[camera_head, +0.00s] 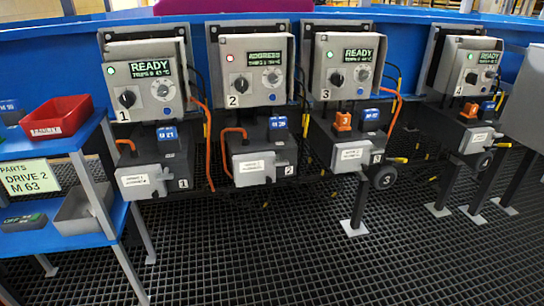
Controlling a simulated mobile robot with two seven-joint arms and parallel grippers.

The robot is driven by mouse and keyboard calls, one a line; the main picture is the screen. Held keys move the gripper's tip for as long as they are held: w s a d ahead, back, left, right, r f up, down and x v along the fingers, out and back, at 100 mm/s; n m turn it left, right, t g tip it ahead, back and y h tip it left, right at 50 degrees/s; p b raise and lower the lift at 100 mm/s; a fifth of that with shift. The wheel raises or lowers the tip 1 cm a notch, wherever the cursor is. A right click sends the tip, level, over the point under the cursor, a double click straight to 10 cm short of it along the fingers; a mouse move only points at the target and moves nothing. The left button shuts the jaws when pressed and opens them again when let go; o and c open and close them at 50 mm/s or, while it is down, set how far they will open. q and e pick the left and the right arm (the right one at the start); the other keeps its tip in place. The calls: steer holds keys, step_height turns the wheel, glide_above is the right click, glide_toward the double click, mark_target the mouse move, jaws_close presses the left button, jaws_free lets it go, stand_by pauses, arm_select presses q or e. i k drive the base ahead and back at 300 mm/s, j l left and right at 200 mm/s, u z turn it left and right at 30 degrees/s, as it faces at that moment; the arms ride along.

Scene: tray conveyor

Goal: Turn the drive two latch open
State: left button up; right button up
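The drive two control box (253,58) hangs on the blue wall, second from the left. It has a red light (230,58), a dim green display I cannot read, a black knob (241,85) and a grey dial. Below it is the dark drive two unit (279,151), marked 2, with a blue block (278,123) on top. An orange bent handle (233,132) is at its left, and a light grey labelled piece (254,168) is on its front. I cannot tell which part is the latch or how it is set. Neither gripper is in view.
Boxes one (146,70), three (346,66) and four (472,66) show green lights. The dark grid floor (250,260) in front is clear.

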mark_target(280, 162)
steer(key=i+j+u, duration=0.35)
steer(key=i+j, duration=0.45)
steer(key=i, duration=0.15)
